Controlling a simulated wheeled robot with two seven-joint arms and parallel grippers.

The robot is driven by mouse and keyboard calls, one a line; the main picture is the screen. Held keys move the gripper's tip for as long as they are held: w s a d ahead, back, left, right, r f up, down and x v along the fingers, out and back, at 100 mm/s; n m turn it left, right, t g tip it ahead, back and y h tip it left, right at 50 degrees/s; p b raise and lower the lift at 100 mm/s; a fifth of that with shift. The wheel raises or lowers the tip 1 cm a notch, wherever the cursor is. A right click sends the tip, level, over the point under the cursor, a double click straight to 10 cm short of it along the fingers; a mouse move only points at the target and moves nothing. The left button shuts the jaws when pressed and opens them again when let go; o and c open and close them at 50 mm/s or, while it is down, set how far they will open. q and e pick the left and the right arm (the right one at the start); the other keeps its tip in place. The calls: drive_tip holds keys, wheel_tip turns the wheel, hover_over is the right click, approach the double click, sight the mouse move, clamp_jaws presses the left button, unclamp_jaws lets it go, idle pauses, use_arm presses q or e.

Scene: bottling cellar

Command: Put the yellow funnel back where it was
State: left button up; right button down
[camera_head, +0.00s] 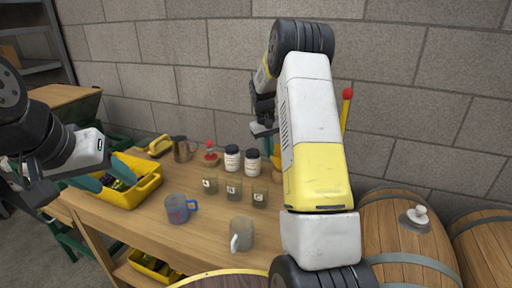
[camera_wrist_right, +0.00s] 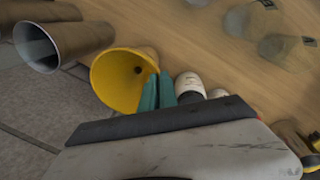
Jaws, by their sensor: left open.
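The yellow funnel (camera_wrist_right: 112,82) shows in the right wrist view with its wide mouth turned towards the camera. In the head view I cannot make it out; my right arm blocks part of the table. My right gripper (camera_wrist_right: 158,92) has its two teal fingers close together at the funnel's rim. I cannot tell whether they hold the rim or only lie beside it. In the head view my right gripper (camera_head: 264,130) is above the back of the table, near the jars. My left gripper (camera_head: 88,182) is open and empty near the yellow crate (camera_head: 149,187).
Two white jars (camera_head: 232,158), several small labelled glasses (camera_head: 233,189), a blue mug (camera_head: 178,209) and a grey mug (camera_head: 241,234) stand on the wooden table (camera_head: 205,240). Barrels (camera_head: 405,235) stand at the right. Tan cone-like vessels (camera_wrist_right: 70,38) show in the right wrist view.

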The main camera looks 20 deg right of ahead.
drive_tip(key=shift+f, duration=0.1)
drive_tip(key=shift+f, duration=0.5)
drive_tip(key=c, duration=1.6)
unclamp_jaws()
